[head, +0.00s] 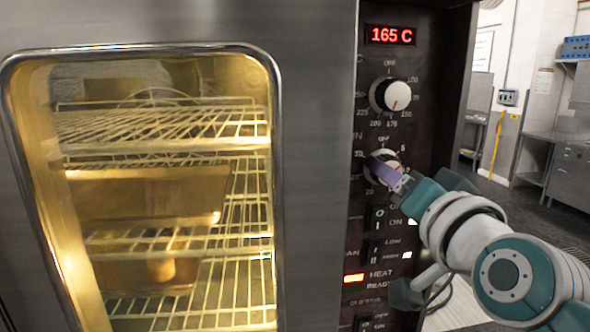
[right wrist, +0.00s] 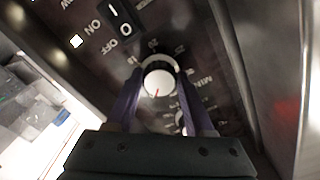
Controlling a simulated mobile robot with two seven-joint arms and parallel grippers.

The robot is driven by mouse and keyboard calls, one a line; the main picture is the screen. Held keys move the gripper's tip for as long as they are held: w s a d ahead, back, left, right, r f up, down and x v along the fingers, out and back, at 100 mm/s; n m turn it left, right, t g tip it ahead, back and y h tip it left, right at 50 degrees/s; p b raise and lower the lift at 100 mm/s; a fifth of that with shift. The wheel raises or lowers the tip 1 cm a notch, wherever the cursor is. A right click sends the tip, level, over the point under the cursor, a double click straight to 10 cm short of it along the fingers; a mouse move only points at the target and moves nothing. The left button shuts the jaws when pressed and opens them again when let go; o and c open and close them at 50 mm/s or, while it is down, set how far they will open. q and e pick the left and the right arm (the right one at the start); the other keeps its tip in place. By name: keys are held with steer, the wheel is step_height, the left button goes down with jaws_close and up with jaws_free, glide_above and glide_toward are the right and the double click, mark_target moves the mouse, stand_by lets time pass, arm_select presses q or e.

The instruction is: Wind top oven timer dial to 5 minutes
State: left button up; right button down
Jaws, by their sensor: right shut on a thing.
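The timer dial (head: 389,156) is a round white-faced knob with a dark rim on the oven's black panel, below the temperature dial. My right gripper (head: 380,168) reaches it from the lower right, and one purple finger covers part of it. In the right wrist view the timer dial (right wrist: 158,82) sits between the two purple fingers of my right gripper (right wrist: 160,78), which is shut on it. Its red mark points down and slightly left in that view. The exact minute setting is hard to read. My left gripper is not in view.
The temperature dial (head: 391,95) is above, under a red display (head: 390,35) reading 165 C. Rocker switches (head: 379,217) and a lit heat lamp (head: 353,278) are below. The lit oven window (head: 150,200) with wire racks fills the left. Open floor and counters lie right.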

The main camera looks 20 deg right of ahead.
stand_by(0.4)
steer(key=shift+c, duration=1.4)
jaws_free()
steer(key=shift+s, duration=0.1)
steer(key=p+v, duration=0.3)
steer(key=v, duration=0.6)
steer(key=shift+s+a, duration=0.15)
steer(key=shift+s, duration=0.2)
